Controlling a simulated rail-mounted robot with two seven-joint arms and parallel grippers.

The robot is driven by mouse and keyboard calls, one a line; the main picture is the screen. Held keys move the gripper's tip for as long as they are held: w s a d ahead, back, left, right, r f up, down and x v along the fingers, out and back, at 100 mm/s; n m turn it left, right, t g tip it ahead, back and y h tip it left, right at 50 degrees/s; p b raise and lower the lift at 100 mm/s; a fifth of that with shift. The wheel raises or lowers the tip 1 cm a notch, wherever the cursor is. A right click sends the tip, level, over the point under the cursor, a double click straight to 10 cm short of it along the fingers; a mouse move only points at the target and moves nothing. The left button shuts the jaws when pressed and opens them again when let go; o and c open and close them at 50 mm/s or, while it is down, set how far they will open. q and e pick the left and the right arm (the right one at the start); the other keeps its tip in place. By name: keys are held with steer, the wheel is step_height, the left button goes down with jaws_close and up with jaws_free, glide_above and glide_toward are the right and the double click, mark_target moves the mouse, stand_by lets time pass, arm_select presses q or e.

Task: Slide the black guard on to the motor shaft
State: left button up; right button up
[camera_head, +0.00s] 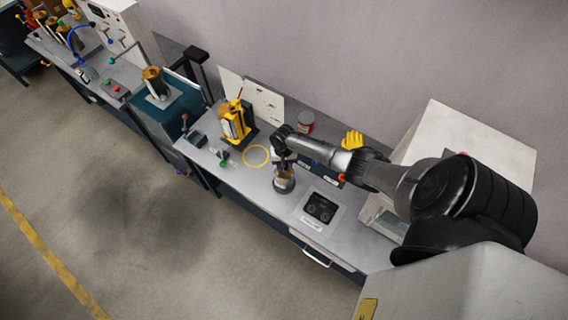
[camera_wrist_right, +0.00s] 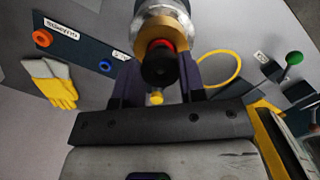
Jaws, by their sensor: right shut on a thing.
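The motor (camera_wrist_right: 160,12) has a silver body, a copper-coloured collar (camera_wrist_right: 152,32) and a red ring (camera_wrist_right: 166,45) at its end. In the head view the motor (camera_head: 284,183) stands upright on the grey bench, under my right gripper (camera_head: 283,160). In the right wrist view my right gripper (camera_wrist_right: 158,80) is shut on the round black guard (camera_wrist_right: 158,68), which lines up with the red ring. The shaft is hidden behind the guard, and I cannot tell whether the guard is around it. My left gripper is not in view.
A yellow ring (camera_head: 256,156) lies left of the motor, near a yellow and black machine (camera_head: 235,125). A black tray (camera_head: 320,207) is to the right. The bench's front edge is close to the motor.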

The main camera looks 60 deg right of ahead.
steer(key=shift+f+b, duration=0.4)
steer(key=shift+f, duration=0.15)
steer(key=o, duration=0.7)
steer(key=shift+o, duration=1.4)
steer(key=shift+r, duration=0.1)
step_height(320, 180, up, 14)
steer(key=w+d, duration=0.1)
steer(key=shift+d+f+p, duration=0.2)
steer(key=shift+p, duration=0.15)
